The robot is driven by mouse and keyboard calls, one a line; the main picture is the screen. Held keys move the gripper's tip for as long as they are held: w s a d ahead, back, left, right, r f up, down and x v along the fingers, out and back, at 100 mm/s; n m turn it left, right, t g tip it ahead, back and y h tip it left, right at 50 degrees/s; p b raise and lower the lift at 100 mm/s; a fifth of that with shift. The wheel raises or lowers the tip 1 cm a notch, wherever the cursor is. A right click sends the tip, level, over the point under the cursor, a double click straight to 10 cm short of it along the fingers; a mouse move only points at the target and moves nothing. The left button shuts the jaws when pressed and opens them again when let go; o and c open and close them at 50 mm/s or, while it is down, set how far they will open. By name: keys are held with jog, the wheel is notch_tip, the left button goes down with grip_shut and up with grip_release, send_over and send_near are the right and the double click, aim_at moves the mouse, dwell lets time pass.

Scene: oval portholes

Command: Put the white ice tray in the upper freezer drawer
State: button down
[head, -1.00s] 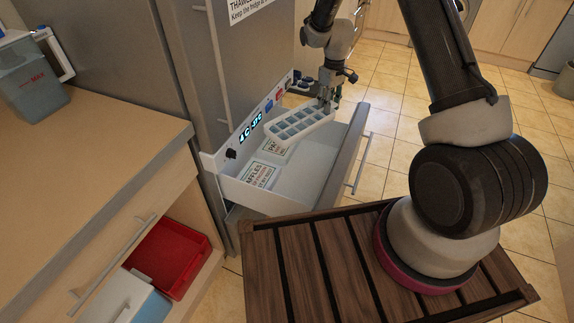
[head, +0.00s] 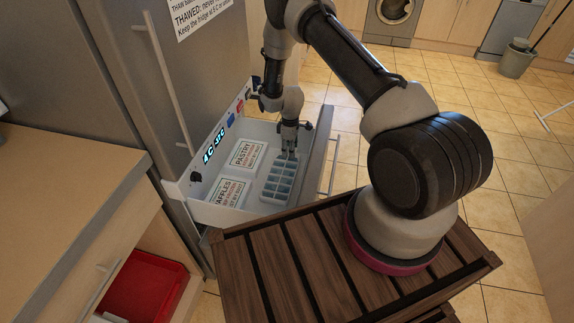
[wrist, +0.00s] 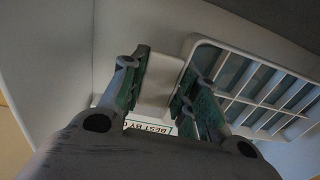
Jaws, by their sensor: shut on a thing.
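The white ice tray (head: 279,181) with blue-grey cells is inside the open upper freezer drawer (head: 240,214), at its right side beside the labelled boxes. My gripper (head: 290,155) is shut on the tray's far end and points down into the drawer. In the wrist view my gripper's fingers (wrist: 160,92) stand on either side of the tray's plain white end tab, and the ice tray (wrist: 262,92) extends to the right. Whether the tray rests fully on the drawer floor I cannot tell.
A box labelled pastry (head: 247,154) and a box labelled waffles (head: 226,193) lie in the drawer's left part. The fridge door (head: 195,75) rises behind. A counter (head: 70,180) stands at left, with a red bin (head: 145,288) below it.

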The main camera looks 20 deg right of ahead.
notch_tip(320, 180, down, 8)
jog(key=shift+r, duration=0.1)
dwell(0.4)
jog(key=c, duration=1.1)
grip_release()
